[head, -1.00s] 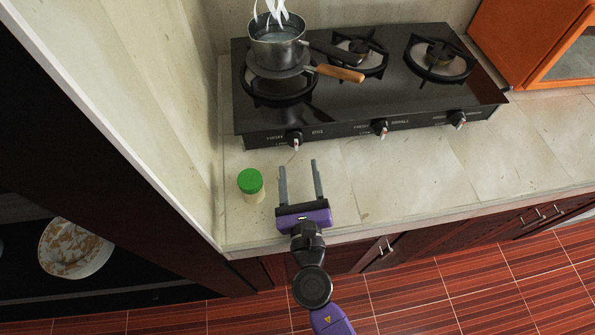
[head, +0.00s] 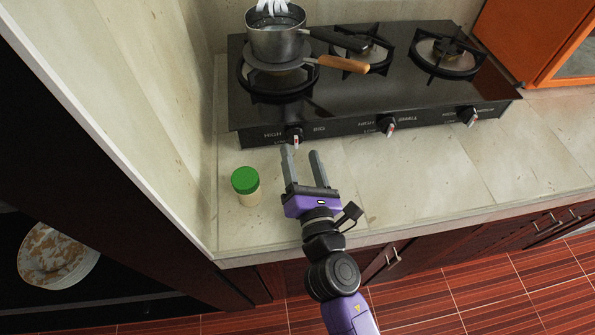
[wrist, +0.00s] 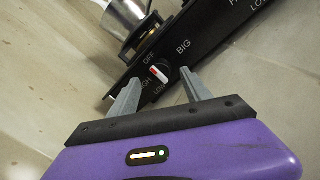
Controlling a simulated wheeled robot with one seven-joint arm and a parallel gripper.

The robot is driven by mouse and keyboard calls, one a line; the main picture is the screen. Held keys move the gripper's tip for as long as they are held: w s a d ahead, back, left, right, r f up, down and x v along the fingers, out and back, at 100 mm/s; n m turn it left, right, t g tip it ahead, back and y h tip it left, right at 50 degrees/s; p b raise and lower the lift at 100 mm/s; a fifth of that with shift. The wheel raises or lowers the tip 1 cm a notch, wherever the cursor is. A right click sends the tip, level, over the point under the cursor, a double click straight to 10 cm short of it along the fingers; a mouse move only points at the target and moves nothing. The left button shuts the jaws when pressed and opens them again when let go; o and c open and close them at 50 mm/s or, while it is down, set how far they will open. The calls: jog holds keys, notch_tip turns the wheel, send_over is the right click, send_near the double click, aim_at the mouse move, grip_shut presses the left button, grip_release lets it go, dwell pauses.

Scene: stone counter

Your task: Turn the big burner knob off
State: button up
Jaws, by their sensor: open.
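The big burner knob (head: 296,137) is the left one on the front panel of the black stove (head: 400,92), beside the word BIG. In the wrist view the knob (wrist: 159,73) is black with a red and white pointer, with OFF, HIGH and LOW marked around it. The pointer looks turned away from OFF, towards LOW. My gripper (head: 301,152) is open and empty, just in front of the panel. In the wrist view its two fingers (wrist: 158,88) point at the panel with the knob between and beyond their tips. I see no contact.
A steaming pot (head: 275,42) sits over the left burner with a wooden-handled pan (head: 342,64) under it. A green-lidded jar (head: 246,187) stands left of my gripper. Two other knobs (head: 388,128) are to the right. The counter (head: 440,180) right of my gripper is clear.

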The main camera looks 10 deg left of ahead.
aim_at(297, 142)
jog(key=x, duration=0.3)
jog(key=shift+w, duration=0.2)
jog(key=shift+w+a+r+n+p, duration=0.1)
jog(key=shift+w+r+n+p, duration=0.1)
jog(key=shift+n+p, duration=0.3)
jog(key=n+p, duration=0.1)
jog(key=n, duration=0.2)
jog(key=shift+s, duration=0.1)
jog(key=n+p, duration=0.2)
jog(key=n, duration=0.3)
jog(key=shift+a+n+g+p, duration=0.1)
jog(key=shift+n+g+p, duration=0.2)
jog(key=v, duration=0.7)
jog(key=shift+s+f+b, duration=0.2)
jog(key=shift+s+b, duration=0.1)
jog(key=shift+s, duration=0.05)
jog(key=shift+r+m, duration=0.15)
jog(key=shift+m, duration=0.35)
jog(key=shift+s+a+r+m, duration=0.1)
jog(key=shift+m, duration=0.4)
jog(key=shift+a+r+m, duration=0.1)
jog(key=shift+m, duration=0.4)
jog(key=shift+s+a+r+m+y, duration=0.1)
jog(key=shift+a+r+m+y, duration=0.15)
jog(key=shift+m, duration=0.3)
jog(key=shift+s+a+r+m+y, duration=0.1)
jog(key=shift+a+r+m+y, duration=0.15)
jog(key=shift+m, duration=0.3)
